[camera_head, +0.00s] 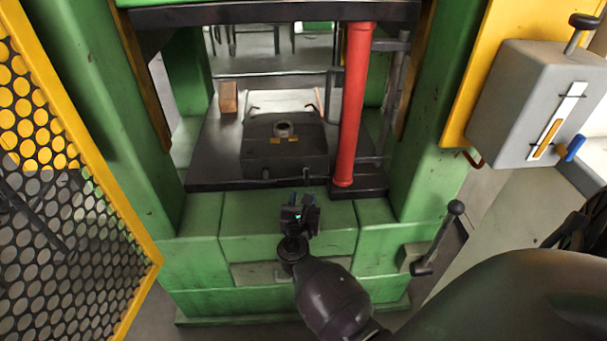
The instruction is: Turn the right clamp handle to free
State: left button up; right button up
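A thin red-tipped handle (318,104) stands at the right rear of the dark die block (285,160) on the press bed. It looks like the right clamp handle, but it is small and partly hidden by the block. My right gripper (300,202) points toward the press, in front of the bed's front edge, apart from both handles. It seems empty; its finger gap is too small to judge. My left gripper is not in view.
A red column (354,105) stands right of the block. Green press posts (435,130) flank the opening. A black-knobbed lever (440,238) is at lower right. A grey control box (535,100) is at upper right. A yellow-framed mesh guard (60,190) is at left.

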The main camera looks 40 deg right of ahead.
aim_at(307, 179)
jog(key=b+x, duration=0.1)
jog(key=x, duration=0.8)
jog(key=shift+w+d, duration=0.1)
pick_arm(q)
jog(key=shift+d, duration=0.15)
pick_arm(e)
jog(key=shift+w+d, duration=0.45)
jog(key=shift+d, duration=0.05)
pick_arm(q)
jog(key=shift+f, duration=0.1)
pick_arm(e)
jog(key=c, duration=0.8)
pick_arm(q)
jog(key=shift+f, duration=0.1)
pick_arm(e)
jog(key=shift+o, duration=0.2)
